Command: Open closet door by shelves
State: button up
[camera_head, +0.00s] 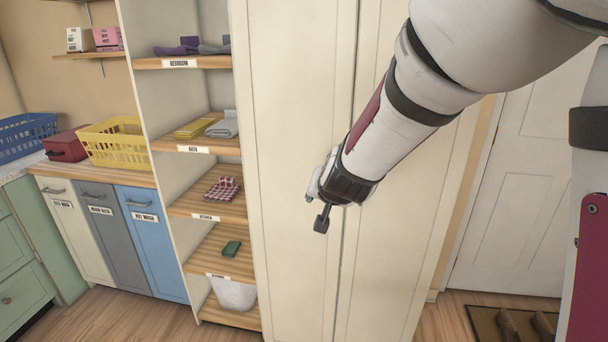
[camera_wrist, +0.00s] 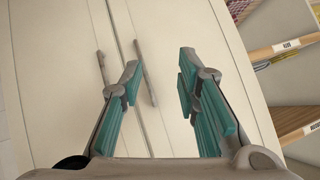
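The tall cream closet has two doors. The closet door by the shelves (camera_head: 288,110) is the left one in the head view and looks shut against the other door (camera_head: 378,270). In the wrist view that door (camera_wrist: 175,22) is on the right, with its long grey handle (camera_wrist: 148,75). The other door's handle (camera_wrist: 101,68) is left of it. My gripper (camera_head: 322,219) is in front of the closet. In the wrist view my gripper (camera_wrist: 160,68) is open with teal pads. The near handle appears between its fingers, closer to the left finger; I cannot tell whether they touch.
Open shelves (camera_head: 205,208) with folded cloths stand directly left of the closet. A yellow basket (camera_head: 113,143) sits on the counter over several bins. A white door (camera_head: 520,190) and a floor mat (camera_head: 490,325) are at right. Some wood floor is clear.

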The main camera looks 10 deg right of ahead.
jog(key=w+f+m+t+h, duration=0.1)
jog(key=w+f+t+h, duration=0.45)
jog(key=w+h, duration=0.3)
jog(key=x, duration=1.3)
jog(key=shift+s+d+p, duration=0.15)
jog(key=shift+d+p, duration=0.15)
jog(key=shift+d, duration=0.05)
grip_shut()
